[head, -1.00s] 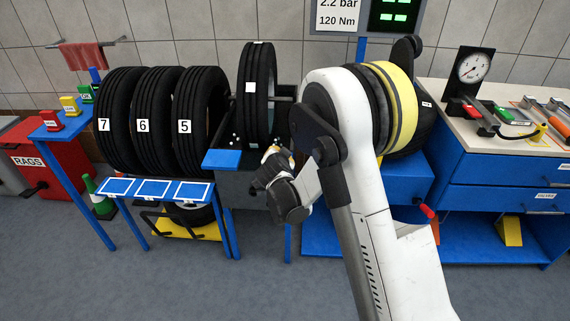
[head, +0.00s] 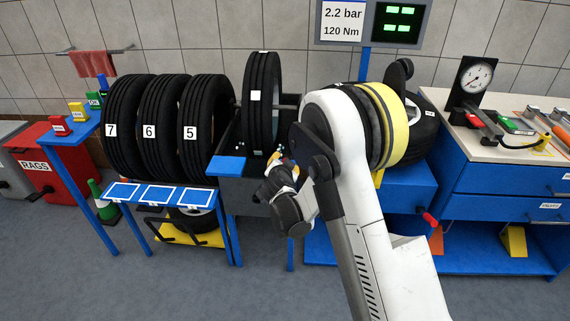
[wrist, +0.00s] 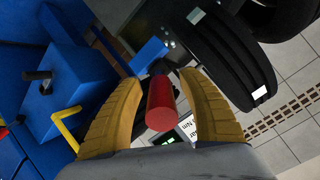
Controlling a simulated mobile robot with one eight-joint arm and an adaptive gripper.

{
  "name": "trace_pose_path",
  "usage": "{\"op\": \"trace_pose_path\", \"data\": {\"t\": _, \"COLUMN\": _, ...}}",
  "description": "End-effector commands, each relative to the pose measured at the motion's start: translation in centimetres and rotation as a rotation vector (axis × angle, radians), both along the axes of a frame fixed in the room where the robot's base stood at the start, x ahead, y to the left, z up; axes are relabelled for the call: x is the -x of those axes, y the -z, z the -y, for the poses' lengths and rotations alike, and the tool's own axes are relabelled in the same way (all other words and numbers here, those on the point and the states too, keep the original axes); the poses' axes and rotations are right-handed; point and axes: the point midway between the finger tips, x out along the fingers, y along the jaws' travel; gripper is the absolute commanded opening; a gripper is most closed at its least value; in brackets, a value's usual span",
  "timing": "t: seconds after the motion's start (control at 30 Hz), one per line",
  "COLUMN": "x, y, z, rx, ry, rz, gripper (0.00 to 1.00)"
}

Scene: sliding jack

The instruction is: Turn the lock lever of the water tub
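The water tub (head: 238,192) is a dark grey box with a tyre (head: 262,100) standing upright in it. My gripper (head: 278,158) is at the tub's front right side, partly hidden by my own arm. In the wrist view my gripper (wrist: 160,92) has its two yellow fingers apart. A red cylindrical handle (wrist: 160,108), which looks like the lock lever, lies between them, with gaps showing on both sides. The lever is hidden in the head view. The tyre also shows in the wrist view (wrist: 225,55).
Tyres numbered 7, 6 and 5 (head: 190,125) stand on a rack at the left. A workbench (head: 500,180) with a gauge and tools is at the right. Another red-handled lever (head: 430,219) is under the blue middle bench. The front floor is clear.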

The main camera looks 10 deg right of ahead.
Motion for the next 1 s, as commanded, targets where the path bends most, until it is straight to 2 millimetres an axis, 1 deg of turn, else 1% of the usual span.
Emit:
{"op": "trace_pose_path", "data": {"t": 0.17, "x": 0.3, "y": -0.2, "z": -0.1, "rx": 0.0, "ry": -0.001, "rz": 0.001, "gripper": 0.48}}
{"op": "trace_pose_path", "data": {"t": 0.27, "x": 1.5, "y": -0.7, "z": -0.5, "rx": -0.001, "ry": -0.002, "rz": 0.001, "gripper": 0.48}}
{"op": "trace_pose_path", "data": {"t": 0.37, "x": 3.2, "y": -1.6, "z": -1.2, "rx": 0.001, "ry": -0.003, "rz": 0.0, "gripper": 0.48}}
{"op": "trace_pose_path", "data": {"t": 0.5, "x": 6.1, "y": -2.9, "z": -2.1, "rx": 0.0, "ry": -0.003, "rz": 0.001, "gripper": 0.48}}
{"op": "trace_pose_path", "data": {"t": 0.6, "x": 7.9, "y": -3.7, "z": -2.6, "rx": 0.001, "ry": -0.002, "rz": -0.001, "gripper": 0.48}}
{"op": "trace_pose_path", "data": {"t": 0.7, "x": 9.2, "y": -4.4, "z": -3.0, "rx": -0.001, "ry": -0.002, "rz": 0.001, "gripper": 0.48}}
{"op": "trace_pose_path", "data": {"t": 0.83, "x": 10.2, "y": -4.8, "z": -3.3, "rx": 0.001, "ry": -0.001, "rz": 0.0, "gripper": 0.48}}
{"op": "trace_pose_path", "data": {"t": 1.0, "x": 10.5, "y": -5.0, "z": -3.4, "rx": 0.0, "ry": 0.001, "rz": 0.001, "gripper": 0.48}}
